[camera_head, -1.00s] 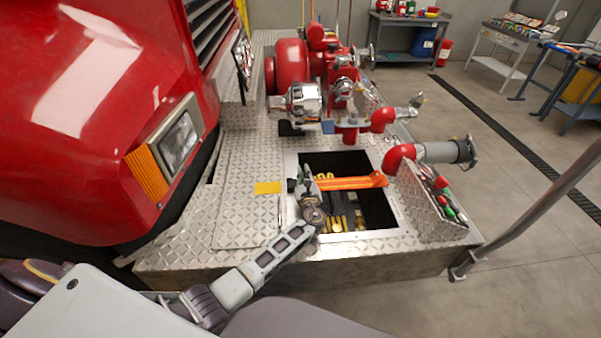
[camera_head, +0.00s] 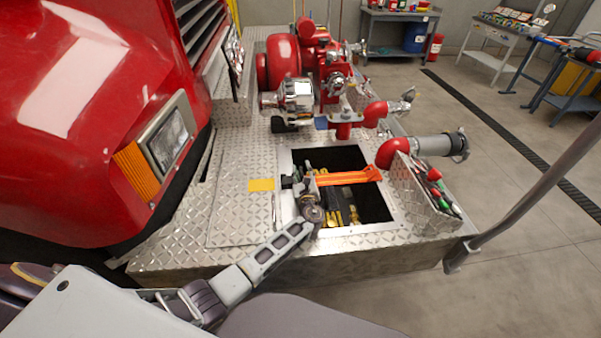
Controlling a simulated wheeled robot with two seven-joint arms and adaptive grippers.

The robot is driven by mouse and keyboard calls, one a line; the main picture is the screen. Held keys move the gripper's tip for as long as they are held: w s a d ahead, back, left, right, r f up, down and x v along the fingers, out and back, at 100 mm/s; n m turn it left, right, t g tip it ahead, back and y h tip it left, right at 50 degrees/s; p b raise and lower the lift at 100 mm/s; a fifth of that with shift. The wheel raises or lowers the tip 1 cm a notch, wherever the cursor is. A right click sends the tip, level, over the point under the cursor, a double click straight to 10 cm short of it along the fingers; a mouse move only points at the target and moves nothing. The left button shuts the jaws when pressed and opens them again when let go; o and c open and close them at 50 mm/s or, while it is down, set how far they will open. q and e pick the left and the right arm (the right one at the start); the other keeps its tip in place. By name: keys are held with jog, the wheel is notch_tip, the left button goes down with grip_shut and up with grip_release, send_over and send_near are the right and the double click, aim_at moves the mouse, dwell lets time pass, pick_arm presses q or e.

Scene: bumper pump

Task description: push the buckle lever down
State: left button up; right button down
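An orange bar (camera_head: 347,177), which may be the buckle lever, lies across the rectangular opening in the metal deck. Its right end is near the opening's right edge, and its left end meets my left gripper (camera_head: 306,183). My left arm reaches up from the lower left, with the gripper over the left part of the opening. The gripper is small and overlaps the bar's end, so I cannot tell whether its fingers are open or shut, or whether they touch the bar. No separate buckle can be made out. My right gripper is not in view.
The opening's metal rim (camera_head: 285,163) surrounds a dark bay with yellow and dark items inside. A red and chrome pump (camera_head: 295,95) stands behind. The red truck body (camera_head: 85,140) is left.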

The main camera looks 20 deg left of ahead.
pick_arm(q)
jog(key=shift+d+f, duration=0.1)
jog(key=shift+d, duration=0.05)
jog(key=shift+a, duration=0.25)
jog(key=shift+s+f, duration=0.1)
jog(key=shift+s, duration=0.25)
jog(key=v, duration=1.1)
jog(key=shift+d, duration=0.25)
jog(key=shift+s, duration=0.1)
dwell(0.5)
